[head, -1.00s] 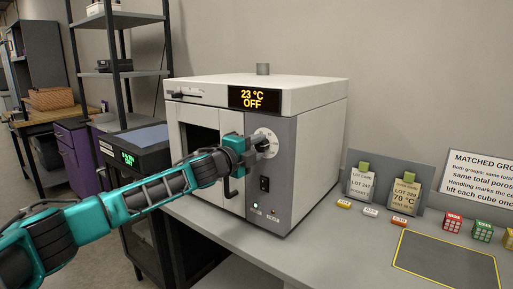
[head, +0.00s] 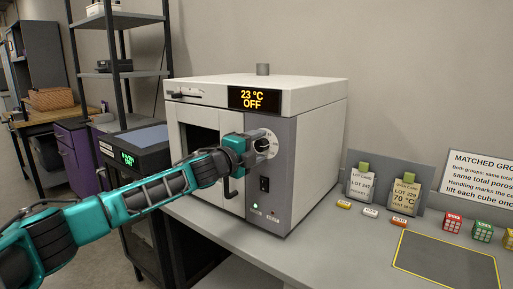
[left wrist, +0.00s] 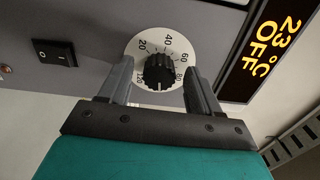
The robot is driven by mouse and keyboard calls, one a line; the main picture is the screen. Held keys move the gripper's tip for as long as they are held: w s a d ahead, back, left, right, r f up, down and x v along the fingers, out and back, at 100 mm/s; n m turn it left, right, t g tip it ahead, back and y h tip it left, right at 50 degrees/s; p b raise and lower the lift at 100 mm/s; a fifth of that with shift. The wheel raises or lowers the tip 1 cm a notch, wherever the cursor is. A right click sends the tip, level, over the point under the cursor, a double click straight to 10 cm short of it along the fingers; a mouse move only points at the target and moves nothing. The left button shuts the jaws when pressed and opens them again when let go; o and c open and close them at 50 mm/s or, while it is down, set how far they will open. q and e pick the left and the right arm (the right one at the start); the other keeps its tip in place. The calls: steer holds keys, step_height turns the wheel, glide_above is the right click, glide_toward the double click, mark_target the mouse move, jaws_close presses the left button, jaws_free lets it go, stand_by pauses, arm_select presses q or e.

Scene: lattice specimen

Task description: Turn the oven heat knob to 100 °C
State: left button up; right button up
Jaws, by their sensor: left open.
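The oven (head: 315,150) stands on the bench, and its display (head: 255,97) reads 23 °C OFF. The black heat knob (left wrist: 160,70) sits on a round white dial on the grey front panel; it also shows in the head view (head: 267,146). Dial numbers 20, 40, 60, 80 and 120 are readable in the left wrist view. A light mark shows on the knob's lower side, but I cannot tell its exact setting. My left gripper (left wrist: 158,72) is open, its fingers on either side of the knob with gaps visible. My right gripper is not in view.
A black rocker switch (head: 264,184) is below the dial, with a green light under it. The oven's black handle (head: 233,187) is close to my left wrist. Lot cards (head: 405,195) and small coloured cubes (head: 452,222) are on the bench at right.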

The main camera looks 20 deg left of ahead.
arm_select(q)
steer(key=b+v, duration=0.1)
steer(key=v, duration=1.2)
